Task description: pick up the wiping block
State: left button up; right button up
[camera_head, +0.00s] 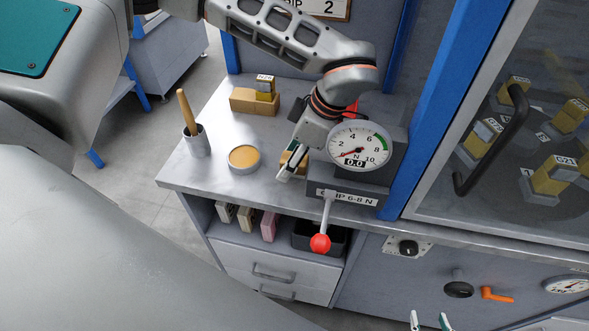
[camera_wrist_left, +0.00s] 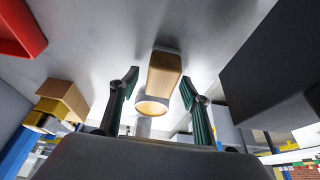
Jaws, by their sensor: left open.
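The wiping block, a tan block with a pale grey underside, lies on the bench in the left wrist view (camera_wrist_left: 164,72). In the head view only a small tan part of it (camera_head: 301,162) shows beside the gauge. My left gripper (camera_head: 291,166) reaches down there, partly hidden behind the gauge housing. In the left wrist view its two fingers (camera_wrist_left: 157,92) are open, one on each side of the block, with gaps visible. My right gripper (camera_head: 430,321) shows only its two separated fingertips at the bottom edge of the head view, open and empty.
The dial gauge (camera_head: 359,146) stands close to my left gripper, with a red-knobbed lever (camera_head: 320,243) below. A round tan-filled dish (camera_head: 243,158), a cup with a wooden handle (camera_head: 197,142) and a tan stand (camera_head: 250,103) share the bench. A blue post (camera_head: 430,110) rises right.

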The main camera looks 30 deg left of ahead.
pick_arm(q)
jog(key=shift+c, duration=0.3)
jog(key=c, duration=1.1)
notch_tip(320, 180, up, 20)
jog(key=shift+f+p, duration=0.1)
jog(key=shift+p, duration=0.4)
jog(key=shift+o, duration=1.4)
jog(key=shift+c, duration=1)
